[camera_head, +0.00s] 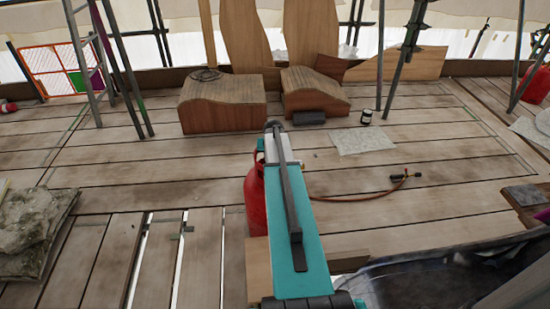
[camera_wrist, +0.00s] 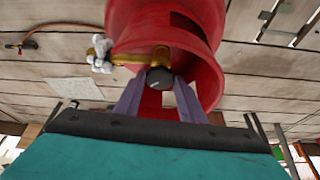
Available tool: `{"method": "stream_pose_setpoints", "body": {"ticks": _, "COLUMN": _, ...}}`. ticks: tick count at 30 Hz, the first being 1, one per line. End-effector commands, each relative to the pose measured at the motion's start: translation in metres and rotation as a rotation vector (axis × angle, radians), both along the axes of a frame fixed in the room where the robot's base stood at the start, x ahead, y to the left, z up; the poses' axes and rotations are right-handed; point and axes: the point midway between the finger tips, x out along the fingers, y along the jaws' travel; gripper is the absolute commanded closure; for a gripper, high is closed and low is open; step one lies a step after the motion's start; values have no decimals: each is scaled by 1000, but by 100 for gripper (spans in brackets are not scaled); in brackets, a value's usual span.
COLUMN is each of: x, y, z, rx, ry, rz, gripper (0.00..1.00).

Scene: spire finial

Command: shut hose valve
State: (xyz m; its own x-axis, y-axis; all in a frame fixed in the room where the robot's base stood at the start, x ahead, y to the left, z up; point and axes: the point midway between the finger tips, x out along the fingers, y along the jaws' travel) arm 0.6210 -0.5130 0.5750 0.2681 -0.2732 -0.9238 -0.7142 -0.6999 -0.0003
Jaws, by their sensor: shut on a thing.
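A red gas cylinder (camera_head: 255,200) stands on the plank floor, partly hidden behind my arm in the head view. In the wrist view, the red cylinder (camera_wrist: 165,20) fills the upper middle, with a brass valve (camera_wrist: 135,57) inside its collar. A black round knob (camera_wrist: 160,78) with a pale mark sits at the end of the valve. My gripper (camera_wrist: 159,90) has its two purple fingers on either side of the black knob, shut on it. In the head view the fingers are hidden by my arm.
An orange hose (camera_head: 360,198) runs right across the planks to a torch (camera_head: 405,176). Wooden blocks (camera_head: 222,103) and a black can (camera_head: 366,116) are farther back. Stone slabs (camera_head: 30,230) lie at left. Gaps open between front planks. Scaffold poles (camera_head: 400,60) stand behind.

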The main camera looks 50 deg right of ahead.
Motion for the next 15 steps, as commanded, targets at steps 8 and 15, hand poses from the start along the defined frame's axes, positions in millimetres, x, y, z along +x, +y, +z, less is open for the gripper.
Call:
{"method": "stream_pose_setpoints", "body": {"ticks": 8, "x": 2, "y": -1, "z": 1, "rx": -6, "ry": 0, "rz": -184, "gripper": 86}}
{"method": "stream_pose_setpoints", "body": {"ticks": 15, "x": 4, "y": 0, "z": 1, "rx": -6, "ry": 0, "rz": -345, "gripper": 86}}
